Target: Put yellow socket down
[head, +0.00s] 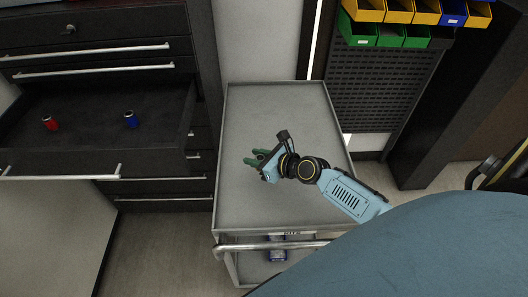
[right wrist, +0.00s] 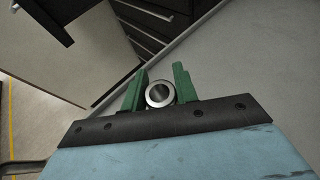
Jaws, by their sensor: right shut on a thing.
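My right gripper (head: 251,158) is over the grey top of the cart (head: 270,105), towards its left side. Its green fingers, also in the right wrist view (right wrist: 158,84), are shut on a socket (right wrist: 160,94). The socket shows there as a round silver end with a dark hole. No yellow shows on it from this side, and the fingers hide it in the head view. I cannot tell whether it touches the cart top. My left gripper is not in view.
A red socket (head: 50,122) and a blue socket (head: 130,119) stand in the open dark drawer (head: 90,100) at the left. The cart top around my gripper is clear. A blue item (head: 276,252) lies on the cart's lower shelf. Coloured bins (head: 405,38) hang at the back right.

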